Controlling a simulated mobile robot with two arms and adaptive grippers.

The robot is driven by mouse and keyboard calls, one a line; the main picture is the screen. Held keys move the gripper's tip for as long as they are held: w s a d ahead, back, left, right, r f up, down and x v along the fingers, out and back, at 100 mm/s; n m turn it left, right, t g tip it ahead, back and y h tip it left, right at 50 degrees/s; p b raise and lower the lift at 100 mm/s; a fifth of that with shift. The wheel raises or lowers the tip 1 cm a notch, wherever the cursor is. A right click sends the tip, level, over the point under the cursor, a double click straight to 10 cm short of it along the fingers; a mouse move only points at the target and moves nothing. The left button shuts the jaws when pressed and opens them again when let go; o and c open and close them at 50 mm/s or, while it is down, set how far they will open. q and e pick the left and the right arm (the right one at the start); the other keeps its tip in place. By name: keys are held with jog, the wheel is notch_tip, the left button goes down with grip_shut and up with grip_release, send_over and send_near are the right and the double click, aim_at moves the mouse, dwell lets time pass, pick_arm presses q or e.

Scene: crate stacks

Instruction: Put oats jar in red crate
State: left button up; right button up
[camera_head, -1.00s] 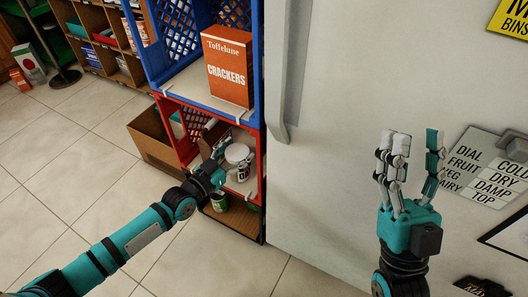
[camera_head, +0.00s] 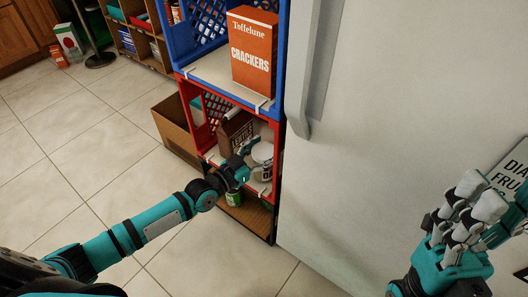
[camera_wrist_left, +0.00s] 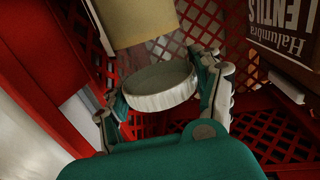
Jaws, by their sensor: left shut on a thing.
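The oats jar (camera_head: 264,152), with a white lid, is inside the red crate (camera_head: 279,165), near its right front post. My left gripper (camera_head: 248,160) reaches into that crate from the front and is shut on the jar. In the left wrist view the jar's pale round lid (camera_wrist_left: 160,85) lies between the fingers (camera_wrist_left: 165,92), with red lattice walls around it. I cannot tell whether the jar's base touches the crate floor. My right gripper (camera_head: 478,222) is at the lower right, empty, with its fingers apart.
A brown lentils box (camera_head: 234,132) stands left of the jar, also in the wrist view (camera_wrist_left: 285,35). A blue crate (camera_head: 228,78) with a crackers box (camera_head: 253,50) sits above. Below is a crate with a green can (camera_head: 233,198).

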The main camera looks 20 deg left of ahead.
pick_arm(q)
jog(key=shift+f, duration=0.1)
jog(key=o, duration=1.7)
jog(key=shift+o, duration=0.2)
